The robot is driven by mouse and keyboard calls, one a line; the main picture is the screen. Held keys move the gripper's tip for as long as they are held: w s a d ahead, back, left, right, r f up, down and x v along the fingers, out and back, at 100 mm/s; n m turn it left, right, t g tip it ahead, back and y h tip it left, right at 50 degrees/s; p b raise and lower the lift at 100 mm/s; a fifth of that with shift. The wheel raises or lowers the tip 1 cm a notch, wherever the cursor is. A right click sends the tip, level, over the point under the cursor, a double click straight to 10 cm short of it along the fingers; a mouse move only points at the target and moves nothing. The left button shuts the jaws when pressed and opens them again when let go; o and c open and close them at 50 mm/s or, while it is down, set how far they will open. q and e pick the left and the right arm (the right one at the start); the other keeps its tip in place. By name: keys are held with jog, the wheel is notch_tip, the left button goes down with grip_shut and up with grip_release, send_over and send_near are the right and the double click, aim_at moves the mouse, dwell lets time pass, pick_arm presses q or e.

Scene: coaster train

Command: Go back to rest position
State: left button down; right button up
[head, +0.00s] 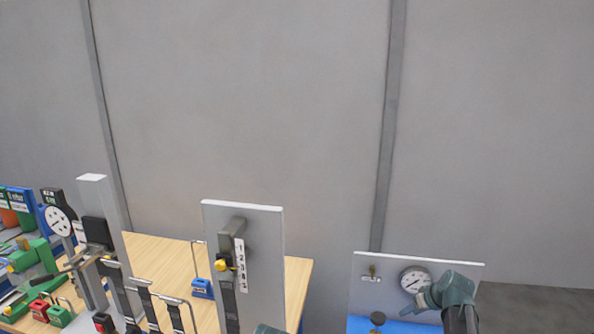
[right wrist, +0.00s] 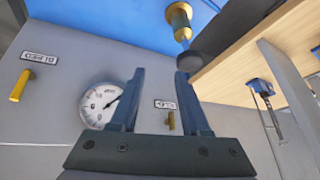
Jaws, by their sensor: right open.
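My right gripper (head: 420,303) is at the lower right of the head view, in front of a grey panel with a round white gauge. In the right wrist view its two blue fingers (right wrist: 158,100) stand apart with nothing held between them. The gauge (right wrist: 99,104) shows beside the left finger, and it also shows in the head view (head: 414,279). A small teal piece at the bottom edge of the head view may be part of my left arm. My left gripper itself cannot be made out.
The grey panel (head: 455,268) has a blue surface (head: 365,325) at its foot. A wooden table (head: 165,250) at left holds an upright grey panel (head: 218,215) with a lever, a blue padlock (head: 202,289), a tall post (head: 92,190) and several locks. The wall behind is bare.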

jog(key=s+a+f+n+g+b, duration=0.1)
jog(key=s+a+f+b, duration=0.2)
jog(key=a, duration=0.4)
jog(key=s+a+f+g, duration=0.2)
jog(key=s+a+f, duration=0.15)
jog(key=a, duration=0.35)
jog(key=s+a+f+n+g+b, duration=0.1)
jog(key=s+a+f+b, duration=0.1)
jog(key=s+a, duration=0.35)
pick_arm(q)
notch_tip(320, 180, down, 10)
jog(key=b, duration=0.3)
jog(key=shift+b, duration=0.4)
pick_arm(e)
jog(key=s+a+f+g+h, duration=0.2)
jog(key=s+a+f+h, duration=0.1)
jog(key=s+a, duration=0.8)
jog(key=shift+s+f+n, duration=0.3)
jog(key=shift+s+f, duration=0.3)
jog(key=shift+f, duration=0.05)
